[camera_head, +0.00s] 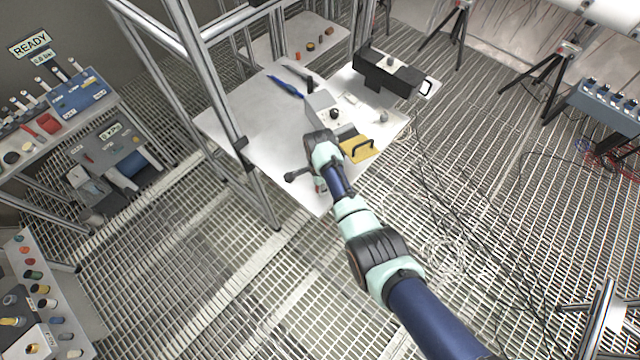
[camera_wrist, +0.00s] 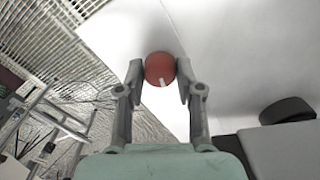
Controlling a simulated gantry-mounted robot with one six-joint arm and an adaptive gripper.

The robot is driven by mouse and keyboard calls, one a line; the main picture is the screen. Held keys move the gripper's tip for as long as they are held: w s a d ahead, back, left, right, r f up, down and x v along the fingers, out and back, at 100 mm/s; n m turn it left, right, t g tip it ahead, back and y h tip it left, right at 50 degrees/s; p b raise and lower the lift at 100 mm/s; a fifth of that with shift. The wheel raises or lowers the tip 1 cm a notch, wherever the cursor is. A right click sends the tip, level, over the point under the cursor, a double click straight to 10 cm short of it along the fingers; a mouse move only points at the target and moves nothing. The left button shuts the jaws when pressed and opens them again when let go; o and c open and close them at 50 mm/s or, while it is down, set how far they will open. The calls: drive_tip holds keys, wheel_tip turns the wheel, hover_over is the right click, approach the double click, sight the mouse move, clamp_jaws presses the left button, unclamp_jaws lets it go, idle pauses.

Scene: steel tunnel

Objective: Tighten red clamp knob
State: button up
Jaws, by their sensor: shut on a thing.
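The red clamp knob (camera_wrist: 159,68) is round with a small pale mark on its lower part, in the upper middle of the wrist view. My gripper (camera_wrist: 160,78) has one finger on each side of it and is shut on it. The white tabletop (camera_wrist: 215,40) lies behind the knob. In the head view my arm reaches down to the front part of the white table (camera_head: 235,110), with my gripper (camera_head: 318,188) near its front edge.
A grey box with a black knob (camera_head: 334,114) and a yellow piece with a black handle (camera_head: 360,150) stand close to my wrist. A blue tool (camera_head: 286,86) and a black device (camera_head: 388,74) lie farther back. A frame post (camera_head: 225,120) stands at the left.

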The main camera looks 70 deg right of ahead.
drive_tip(key=shift+m, duration=2.2)
drive_tip(key=o, duration=1.2)
drive_tip(key=shift+c, duration=0.2)
wheel_tip(320, 180, up, 12)
